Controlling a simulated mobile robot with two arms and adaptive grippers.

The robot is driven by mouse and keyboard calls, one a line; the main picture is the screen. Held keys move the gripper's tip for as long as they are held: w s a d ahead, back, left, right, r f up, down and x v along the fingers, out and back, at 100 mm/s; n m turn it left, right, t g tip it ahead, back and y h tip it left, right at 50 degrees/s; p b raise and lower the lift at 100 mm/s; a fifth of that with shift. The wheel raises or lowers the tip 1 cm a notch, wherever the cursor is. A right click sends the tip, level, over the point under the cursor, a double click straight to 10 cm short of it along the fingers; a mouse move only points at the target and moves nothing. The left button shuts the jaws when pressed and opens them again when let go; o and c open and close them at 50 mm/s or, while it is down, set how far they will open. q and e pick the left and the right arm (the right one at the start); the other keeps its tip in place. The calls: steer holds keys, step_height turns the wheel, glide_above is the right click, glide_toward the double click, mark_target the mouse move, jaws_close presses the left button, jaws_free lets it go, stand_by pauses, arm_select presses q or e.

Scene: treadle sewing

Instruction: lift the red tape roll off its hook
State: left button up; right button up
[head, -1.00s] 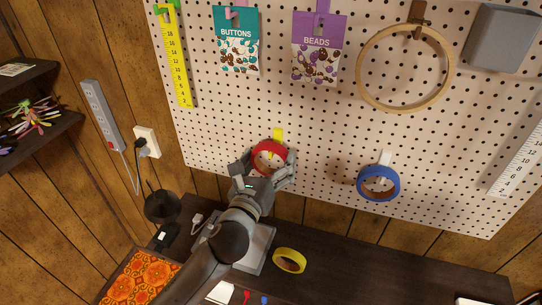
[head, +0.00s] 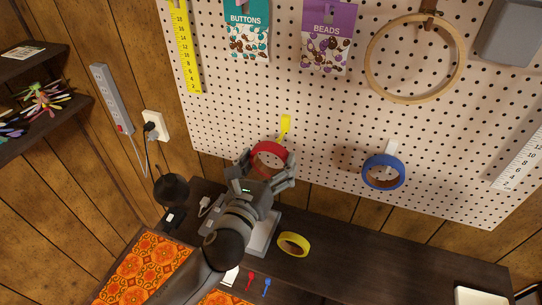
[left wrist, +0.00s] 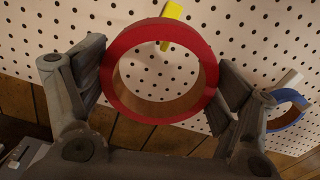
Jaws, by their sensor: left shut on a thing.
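The red tape roll (head: 267,147) is between the fingers of my left gripper (head: 267,165) in front of the pegboard's lower left part. In the left wrist view the red roll (left wrist: 122,44) faces the camera, with a finger pad on each side. My left gripper (left wrist: 165,82) is shut on it. The yellow hook (head: 285,124) shows just above the roll in the head view. In the left wrist view the hook (left wrist: 172,11) overlaps the roll's top rim; I cannot tell whether they touch. My right gripper is not in view.
A blue tape roll (head: 371,174) hangs to the right on a white hook (head: 391,147). A yellow tape roll (head: 294,250) lies on the dark tabletop (head: 370,265) below. A wooden hoop (head: 369,66) and bead packet (head: 327,20) hang higher on the pegboard.

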arm_select(q)
steer(key=shift+v, duration=1.4)
